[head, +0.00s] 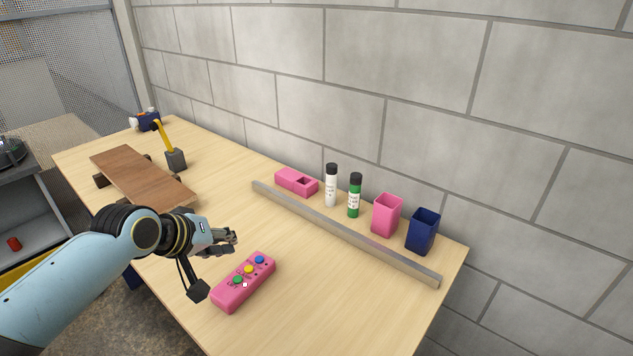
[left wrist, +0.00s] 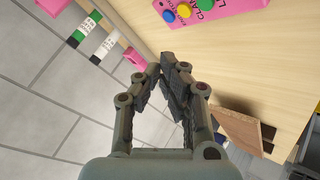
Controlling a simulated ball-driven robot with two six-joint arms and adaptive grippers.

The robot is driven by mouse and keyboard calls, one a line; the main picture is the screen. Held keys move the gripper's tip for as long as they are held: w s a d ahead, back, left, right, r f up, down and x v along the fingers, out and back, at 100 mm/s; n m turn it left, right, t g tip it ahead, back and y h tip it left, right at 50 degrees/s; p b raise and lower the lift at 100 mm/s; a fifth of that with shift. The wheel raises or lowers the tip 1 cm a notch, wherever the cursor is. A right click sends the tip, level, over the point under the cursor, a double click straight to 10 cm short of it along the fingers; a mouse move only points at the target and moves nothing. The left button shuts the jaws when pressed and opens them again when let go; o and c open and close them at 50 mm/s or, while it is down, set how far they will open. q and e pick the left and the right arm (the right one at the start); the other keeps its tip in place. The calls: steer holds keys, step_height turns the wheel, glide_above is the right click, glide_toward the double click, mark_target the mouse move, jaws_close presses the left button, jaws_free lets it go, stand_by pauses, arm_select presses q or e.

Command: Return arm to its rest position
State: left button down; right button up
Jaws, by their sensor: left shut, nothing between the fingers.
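My left arm comes in from the left in the head view. Its gripper (head: 228,238) is just left of the pink button box, above the wooden table (head: 330,290). In the left wrist view the gripper's fingers (left wrist: 174,72) are shut, with nothing between them. The pink button box (head: 228,295) has green, yellow and blue buttons; it also shows at the top of the left wrist view (left wrist: 228,8). A brown board (head: 140,175) lies raised on dark supports at the table's far left. My right gripper is not in view.
A grey metal bar (head: 345,232) runs along the table. Behind it stand a pink block (head: 290,180), a white bottle (head: 331,187), a green bottle (head: 354,197), a pink cup (head: 386,216) and a blue cup (head: 421,232). A yellow-handled tool (head: 164,138) stands near the board. A block wall borders the table.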

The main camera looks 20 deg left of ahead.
arm_select(q)
steer(key=s+d+r+m+g+y, duration=0.1)
steer(key=s+r+m+g, duration=0.15)
steer(key=s, duration=0.65)
steer(key=s+d+r+m+g+y, duration=0.1)
steer(key=s+d+r+m, duration=0.15)
steer(key=s, duration=0.55)
steer(key=s+d+r+m+g+y, duration=0.1)
steer(key=s+r+m+g, duration=0.15)
steer(key=s, duration=0.65)
steer(key=s+a+f+b, duration=0.15)
steer(key=f+b, duration=0.55)
steer(key=f, duration=1.3)
steer(key=s+a+f+b, duration=0.15)
steer(key=f+b, duration=0.45)
steer(key=f, duration=1.5)
steer(key=s+f+g+b, duration=0.1)
steer(key=s+f+b, duration=0.4)
steer(key=s+f, duration=0.4)
steer(key=s+f+g+b, duration=0.1)
steer(key=s+f+b, duration=0.4)
steer(key=f, duration=1)
steer(key=s+a, duration=0.1)
steer(key=s, duration=0.2)
steer(key=shift+s+f, duration=0.2)
steer(key=shift+s, duration=0.2)
